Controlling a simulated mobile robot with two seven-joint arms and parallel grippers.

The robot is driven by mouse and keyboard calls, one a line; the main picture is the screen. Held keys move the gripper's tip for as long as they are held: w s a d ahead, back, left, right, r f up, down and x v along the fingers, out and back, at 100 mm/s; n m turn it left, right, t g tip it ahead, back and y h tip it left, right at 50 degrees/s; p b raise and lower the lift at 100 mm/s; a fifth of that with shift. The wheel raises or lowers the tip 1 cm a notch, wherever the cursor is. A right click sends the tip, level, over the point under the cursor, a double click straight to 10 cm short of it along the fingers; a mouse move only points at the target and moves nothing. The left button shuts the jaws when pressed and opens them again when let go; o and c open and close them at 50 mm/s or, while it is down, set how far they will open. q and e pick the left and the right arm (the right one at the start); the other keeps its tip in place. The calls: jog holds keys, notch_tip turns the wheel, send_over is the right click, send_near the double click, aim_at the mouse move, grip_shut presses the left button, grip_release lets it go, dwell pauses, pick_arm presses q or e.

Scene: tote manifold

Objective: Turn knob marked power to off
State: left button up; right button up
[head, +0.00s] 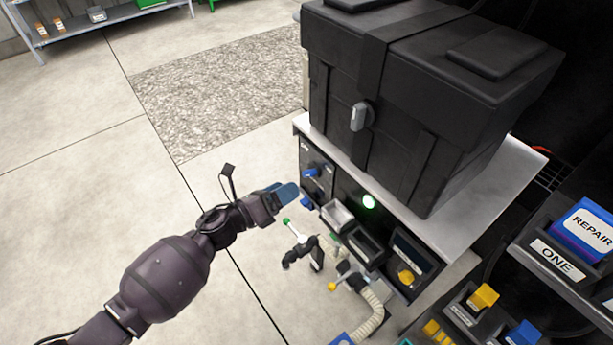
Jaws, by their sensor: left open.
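A blue knob (312,172) sits on a dark panel (316,186) at the left end of the unit below the black tote. The panel's small markings are too small to read, so I cannot tell whether this knob is marked power or how it is set. My left gripper (287,192) has blue fingertips and is open, just left of the panel and close to the knob. I cannot tell whether it touches the knob. A second blue piece (307,203) shows just below, partly beside the fingertips. My right gripper is not in view.
The black tote (400,90) stands on a light top (480,205) above the panel. A green-tipped lever (292,228) and a ribbed hose (372,310) stand below. Open floor lies left.

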aim_at(310, 172)
pick_arm(q)
jog(key=x, duration=0.7)
jog(key=shift+b, duration=0.45)
jog(key=c, duration=0.9)
